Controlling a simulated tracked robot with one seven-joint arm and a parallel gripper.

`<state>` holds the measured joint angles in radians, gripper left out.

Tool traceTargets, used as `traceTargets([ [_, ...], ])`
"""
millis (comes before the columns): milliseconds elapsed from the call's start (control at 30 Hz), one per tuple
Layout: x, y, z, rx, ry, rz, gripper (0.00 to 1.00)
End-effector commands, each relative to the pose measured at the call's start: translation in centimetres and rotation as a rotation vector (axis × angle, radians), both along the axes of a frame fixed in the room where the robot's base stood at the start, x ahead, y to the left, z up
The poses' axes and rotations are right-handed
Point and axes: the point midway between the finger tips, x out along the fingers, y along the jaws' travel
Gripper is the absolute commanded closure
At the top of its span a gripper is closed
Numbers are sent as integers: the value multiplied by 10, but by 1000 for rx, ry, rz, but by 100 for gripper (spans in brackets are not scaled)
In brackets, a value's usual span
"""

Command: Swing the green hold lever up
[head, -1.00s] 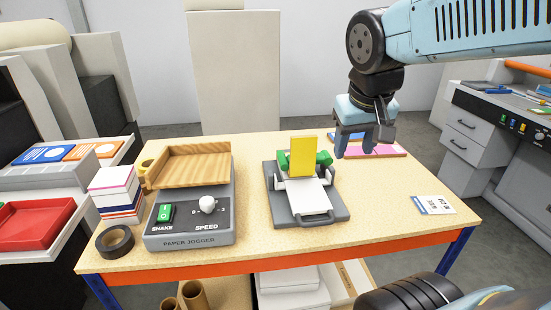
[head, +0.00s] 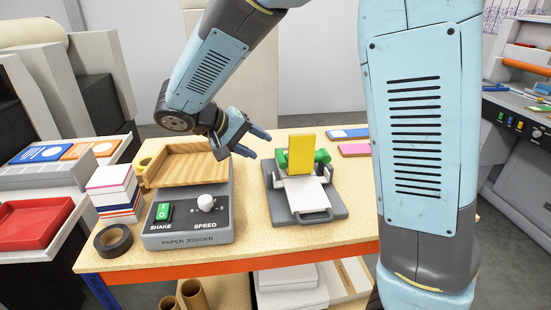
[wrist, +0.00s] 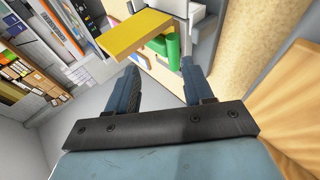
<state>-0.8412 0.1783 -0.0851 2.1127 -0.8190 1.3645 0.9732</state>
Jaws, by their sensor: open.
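The green hold lever (head: 321,157) is on a small grey-based device (head: 325,214) on the table. Green shows on both sides of an upright yellow plate (head: 302,153), which hides the middle. In the wrist view, part of the green (wrist: 158,44) shows under the yellow plate (wrist: 135,32), beyond the fingertips. My gripper (head: 258,143) is open and empty. It is just left of the device in the head view, above the table, its fingers pointing right towards the green part. The fingers appear apart from the lever.
A paper jogger (head: 190,230) with a wooden tray (head: 190,165) stands close left of the device, beneath my gripper. A tape roll (head: 113,240) and a paper stack (head: 113,190) are at the far left. Blue and pink pads (head: 352,150) lie at the back right.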

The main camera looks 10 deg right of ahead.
Motion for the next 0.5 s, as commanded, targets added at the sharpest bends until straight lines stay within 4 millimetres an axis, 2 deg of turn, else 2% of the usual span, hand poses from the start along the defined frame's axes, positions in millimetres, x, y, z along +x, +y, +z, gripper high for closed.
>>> traceTargets([
  [33, 3, 14, -5, -30, -18, 18, 48],
  [100, 5, 27, -9, -62, -45, 33, 48],
  [233, 9, 43, -14, -94, -80, 53, 48],
  [367, 11, 45, -17, -106, -92, 58, 48],
  [500, 16, 33, -24, -107, -92, 56, 48],
])
